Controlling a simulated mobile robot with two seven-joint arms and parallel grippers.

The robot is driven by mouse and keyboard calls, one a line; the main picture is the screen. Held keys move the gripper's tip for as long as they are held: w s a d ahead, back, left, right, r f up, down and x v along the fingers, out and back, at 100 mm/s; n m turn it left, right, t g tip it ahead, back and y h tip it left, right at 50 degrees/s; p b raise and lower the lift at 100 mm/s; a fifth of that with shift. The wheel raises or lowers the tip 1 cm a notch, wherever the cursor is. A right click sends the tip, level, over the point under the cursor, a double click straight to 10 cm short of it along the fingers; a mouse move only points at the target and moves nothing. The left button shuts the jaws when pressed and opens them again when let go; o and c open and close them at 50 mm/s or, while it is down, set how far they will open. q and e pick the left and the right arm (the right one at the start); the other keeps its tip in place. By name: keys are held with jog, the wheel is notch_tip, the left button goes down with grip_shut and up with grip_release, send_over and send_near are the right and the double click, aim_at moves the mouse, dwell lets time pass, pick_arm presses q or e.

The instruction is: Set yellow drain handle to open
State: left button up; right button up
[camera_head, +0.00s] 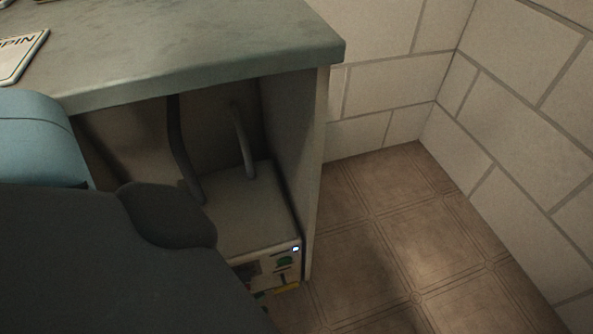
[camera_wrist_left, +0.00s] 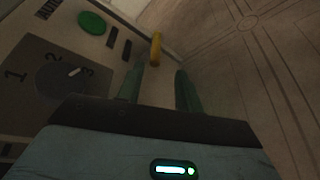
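The yellow drain handle (camera_wrist_left: 155,48) is a short bar standing out near the edge of a pale control panel (camera_wrist_left: 20,125) in the left wrist view. My left gripper (camera_wrist_left: 160,72) is open, with two green fingers apart. The handle appears just beyond the fingertips, between their lines and closer to the left finger; I cannot tell whether they touch. In the head view, yellow shows low on the panel (camera_head: 245,267), and my dark arm covers the lower left, hiding the left fingers. The handle's set position cannot be read. My right gripper is not in view.
The panel also bears a green button (camera_wrist_left: 92,23), dark slots and a dial (camera_wrist_left: 62,78) marked 1, 2, 3. A grey bench top (camera_head: 200,45) overhangs the panel, with hoses (camera_head: 243,140) below. Tiled floor (camera_head: 375,240) at right is clear up to the block wall (camera_head: 510,120).

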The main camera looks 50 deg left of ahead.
aim_at(277, 292)
pick_arm(q)
jog(key=shift+w+n, duration=0.5)
jog(key=shift+w, duration=0.55)
jog(key=b+x, duration=0.2)
jog(key=x, duration=0.3)
jog(key=shift+w, duration=0.4)
jog(key=shift+w+d+f+b, duration=0.15)
jog(key=shift+w+b, duration=0.3)
jog(key=shift+w, duration=0.25)
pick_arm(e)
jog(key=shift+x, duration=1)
pick_arm(q)
jog(key=shift+c, duration=0.4)
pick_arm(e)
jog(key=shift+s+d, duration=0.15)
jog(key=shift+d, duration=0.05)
pick_arm(q)
jog(key=c, duration=0.7)
grip_shut()
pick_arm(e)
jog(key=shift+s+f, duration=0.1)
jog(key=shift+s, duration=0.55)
